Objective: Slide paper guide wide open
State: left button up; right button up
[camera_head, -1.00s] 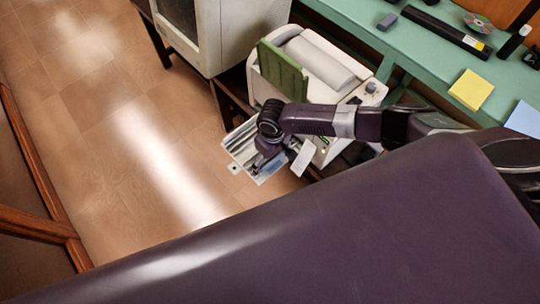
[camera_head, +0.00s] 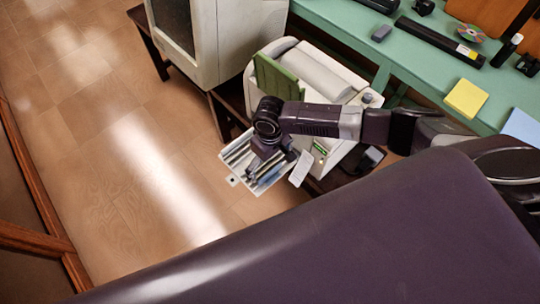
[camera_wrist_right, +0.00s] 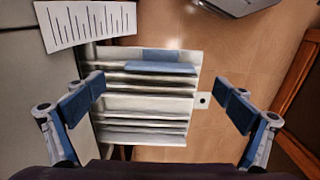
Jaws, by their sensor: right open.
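A cream machine (camera_head: 325,75) with a raised green flap (camera_head: 278,78) has a ribbed pale tray (camera_head: 238,150) sticking out at its front. The tray (camera_wrist_right: 150,134) fills the middle of the right wrist view. A blue piece (camera_wrist_right: 160,67) lies across its upper ribs, and a small white tab with a dark hole (camera_wrist_right: 203,99) juts from its right edge; I cannot tell which is the paper guide. My right gripper (camera_head: 273,165) is over the tray. In the wrist view its blue-padded fingers (camera_wrist_right: 163,92) are wide apart, with nothing held. My left gripper is not in view.
A white card with black scale lines (camera_wrist_right: 88,24) is beside the tray. A large cream cabinet (camera_head: 240,35) stands left of the machine. A green bench (camera_head: 425,60) behind holds yellow notes (camera_head: 466,98) and small items. Open wooden floor (camera_head: 110,150) lies to the left.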

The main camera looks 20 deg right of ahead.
aim_at(270, 172)
notch_tip(270, 172, up, 7)
jog(key=shift+f, duration=0.15)
dwell(0.5)
